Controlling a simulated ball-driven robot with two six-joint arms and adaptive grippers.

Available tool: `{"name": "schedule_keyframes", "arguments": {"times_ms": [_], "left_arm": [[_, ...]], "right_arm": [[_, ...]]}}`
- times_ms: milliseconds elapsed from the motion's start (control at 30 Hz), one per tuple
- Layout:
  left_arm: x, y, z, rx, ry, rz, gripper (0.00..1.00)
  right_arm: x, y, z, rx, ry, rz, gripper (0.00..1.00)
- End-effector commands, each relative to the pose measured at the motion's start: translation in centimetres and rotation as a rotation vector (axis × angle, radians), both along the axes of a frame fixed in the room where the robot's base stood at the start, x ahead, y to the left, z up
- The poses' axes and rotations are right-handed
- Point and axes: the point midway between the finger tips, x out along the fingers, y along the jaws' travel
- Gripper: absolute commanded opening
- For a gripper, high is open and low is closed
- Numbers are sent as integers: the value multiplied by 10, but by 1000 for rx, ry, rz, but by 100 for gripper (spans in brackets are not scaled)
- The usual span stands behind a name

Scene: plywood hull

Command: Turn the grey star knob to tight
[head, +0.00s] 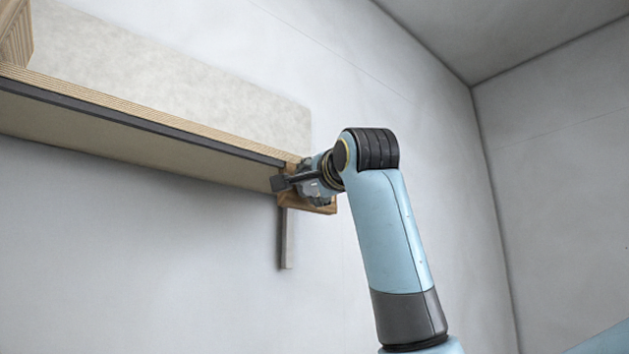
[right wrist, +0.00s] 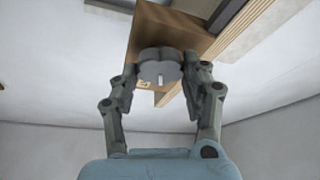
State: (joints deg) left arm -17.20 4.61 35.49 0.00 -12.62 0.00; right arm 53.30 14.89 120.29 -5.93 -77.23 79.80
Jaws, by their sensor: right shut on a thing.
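The grey star knob (right wrist: 160,66) shows in the right wrist view, mounted on a wooden block (right wrist: 178,33). It has rounded lobes and a small white mark on its near lower side. My right gripper (right wrist: 160,78) has one finger on each side of the knob and is shut on it. In the head view my right gripper (head: 300,184) is at the right end of the wooden shelf, and I cannot make out the knob there behind the fingers. No label for tight can be read. My left gripper is not in view.
A long wooden shelf (head: 140,118) with a dark front strip runs along the wall from the upper left. A narrow grey upright strip (head: 287,240) hangs below its right end. The wall below and to the right is bare.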

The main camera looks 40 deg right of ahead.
Motion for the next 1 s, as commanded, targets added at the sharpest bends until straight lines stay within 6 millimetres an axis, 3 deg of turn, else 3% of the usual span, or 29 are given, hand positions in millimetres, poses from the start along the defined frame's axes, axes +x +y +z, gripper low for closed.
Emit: {"name": "schedule_keyframes", "arguments": {"times_ms": [433, 1000], "left_arm": [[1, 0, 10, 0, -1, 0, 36], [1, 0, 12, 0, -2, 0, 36]], "right_arm": [[1, 1, 2, 303, 23, 3, 14], [0, 1, 2, 385, 28, 3, 14]]}}
